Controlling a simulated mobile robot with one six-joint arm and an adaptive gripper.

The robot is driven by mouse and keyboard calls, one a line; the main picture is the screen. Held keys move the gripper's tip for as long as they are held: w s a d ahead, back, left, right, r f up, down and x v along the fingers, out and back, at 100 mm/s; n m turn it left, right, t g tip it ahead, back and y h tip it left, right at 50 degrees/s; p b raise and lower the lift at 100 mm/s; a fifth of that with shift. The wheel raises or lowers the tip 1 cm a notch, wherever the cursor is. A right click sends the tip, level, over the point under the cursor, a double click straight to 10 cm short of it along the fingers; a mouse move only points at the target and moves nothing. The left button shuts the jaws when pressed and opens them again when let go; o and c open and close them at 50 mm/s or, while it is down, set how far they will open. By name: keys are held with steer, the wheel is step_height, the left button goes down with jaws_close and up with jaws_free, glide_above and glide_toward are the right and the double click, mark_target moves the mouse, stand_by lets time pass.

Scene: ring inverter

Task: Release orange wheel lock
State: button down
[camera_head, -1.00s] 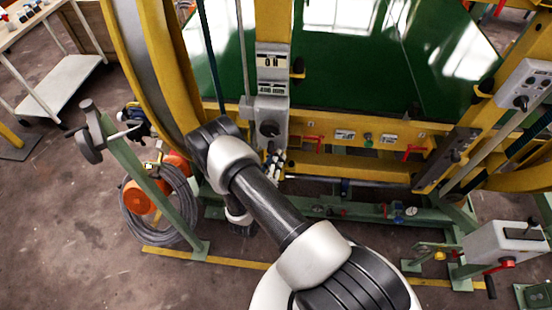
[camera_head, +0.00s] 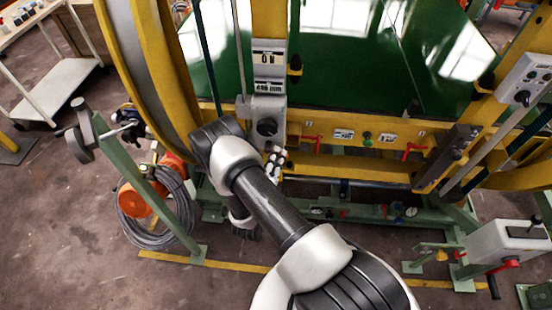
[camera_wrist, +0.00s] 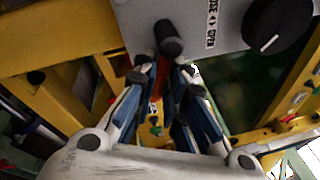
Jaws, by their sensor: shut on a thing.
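In the wrist view, a narrow orange part (camera_wrist: 161,78), which looks like the lock's lever, shows between the fingers of my gripper (camera_wrist: 163,70). The fingers have blue sides and close in on it from left and right. A black rounded knob (camera_wrist: 168,38) stands out from the grey control box (camera_wrist: 190,18) just above the fingertips. The lever's far end is hidden by the fingers. In the head view, my gripper (camera_head: 274,163) is just below the grey box (camera_head: 267,117) on the yellow post; the orange part cannot be made out there.
A black dial (camera_wrist: 276,24) sits on the box at upper right. The yellow frame (camera_head: 345,172) and green base beam (camera_head: 345,212) lie close by. A green stand (camera_head: 148,185) and coiled hose (camera_head: 160,232) are at left.

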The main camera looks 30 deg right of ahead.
steer(key=shift+r+n, duration=0.1)
steer(key=shift+n, duration=0.2)
steer(key=c, duration=1.6)
jaws_free()
steer(key=shift+c, duration=0.2)
steer(key=shift+s, duration=0.1)
steer(key=v, duration=1.2)
